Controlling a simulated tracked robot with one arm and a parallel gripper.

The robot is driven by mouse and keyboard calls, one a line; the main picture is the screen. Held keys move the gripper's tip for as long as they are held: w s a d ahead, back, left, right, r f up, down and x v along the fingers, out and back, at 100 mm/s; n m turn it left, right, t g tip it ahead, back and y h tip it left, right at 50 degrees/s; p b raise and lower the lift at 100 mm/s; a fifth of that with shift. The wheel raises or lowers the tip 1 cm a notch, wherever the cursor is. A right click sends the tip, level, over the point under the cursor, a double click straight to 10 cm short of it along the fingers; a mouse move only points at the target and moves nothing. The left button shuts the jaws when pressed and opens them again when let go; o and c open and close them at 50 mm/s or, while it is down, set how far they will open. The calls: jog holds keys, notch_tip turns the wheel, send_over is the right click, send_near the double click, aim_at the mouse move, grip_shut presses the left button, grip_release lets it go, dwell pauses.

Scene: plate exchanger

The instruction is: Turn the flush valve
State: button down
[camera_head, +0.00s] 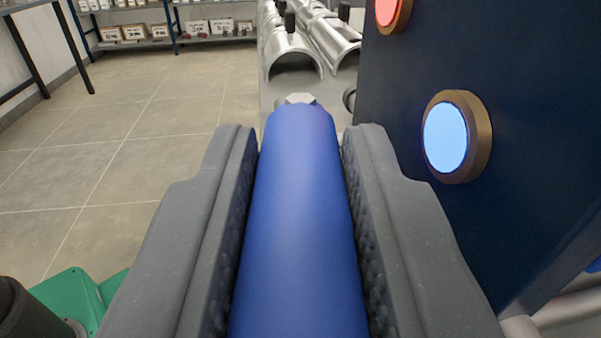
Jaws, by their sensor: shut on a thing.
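A blue rounded bar (300,220), which looks like the handle of the flush valve, runs from the bottom of the view toward the middle. A metal hex nut or bolt head (297,99) shows just past its far end. My gripper (300,143) is shut on the blue bar, with one dark grey textured finger along each side. The near end of the bar runs out of the view, and the valve's body is hidden.
A dark blue panel (530,80) stands close on the right, with a lit blue round button (446,137) and a red one (390,10). Silver pipes (300,50) lie ahead. A green thing (75,298) is at the lower left. Tiled floor (120,140) is open at left.

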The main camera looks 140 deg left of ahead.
dwell(0.4)
jog(key=c, duration=1.2)
grip_release()
jog(key=shift+a, duration=0.1)
